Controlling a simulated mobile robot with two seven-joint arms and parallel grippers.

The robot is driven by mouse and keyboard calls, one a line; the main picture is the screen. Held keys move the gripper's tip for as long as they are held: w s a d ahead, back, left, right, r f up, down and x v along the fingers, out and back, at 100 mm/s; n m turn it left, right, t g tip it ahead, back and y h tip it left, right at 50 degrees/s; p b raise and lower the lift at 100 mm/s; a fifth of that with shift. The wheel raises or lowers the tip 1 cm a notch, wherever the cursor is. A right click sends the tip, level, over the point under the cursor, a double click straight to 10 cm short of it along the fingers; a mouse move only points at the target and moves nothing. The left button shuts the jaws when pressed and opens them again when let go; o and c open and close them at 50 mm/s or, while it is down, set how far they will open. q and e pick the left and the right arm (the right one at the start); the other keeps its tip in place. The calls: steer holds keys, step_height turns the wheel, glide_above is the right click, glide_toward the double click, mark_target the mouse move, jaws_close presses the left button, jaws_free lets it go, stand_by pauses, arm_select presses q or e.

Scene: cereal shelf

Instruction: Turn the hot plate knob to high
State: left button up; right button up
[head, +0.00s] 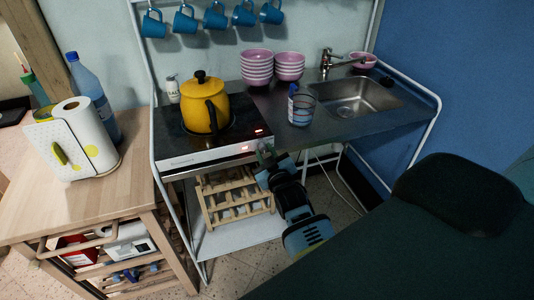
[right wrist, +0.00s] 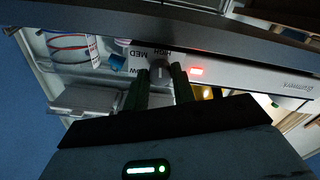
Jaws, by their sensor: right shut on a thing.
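The hot plate (head: 170,148) is a dark cooktop with a pale front panel, on the left of the metal kitchen unit. In the right wrist view its grey knob (right wrist: 159,71) is on the front panel, with the printed words MED, HIGH and LOW around it. My right gripper (head: 266,153) is at the right end of that panel. In the right wrist view its two dark fingers (right wrist: 160,82) are shut on the knob, one on each side. I cannot tell which mark the knob points to. My left gripper is not in view.
A yellow pot (head: 205,108) stands on the hot plate. A striped glass (head: 301,108) stands on the counter to its right, before the sink (head: 362,97). A red light (right wrist: 197,71) glows on the panel beside the knob. A wooden rack (head: 235,198) sits below.

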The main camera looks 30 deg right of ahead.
steer(key=shift+m, duration=0.8)
steer(key=o, duration=1)
steer(key=shift+s, duration=0.15)
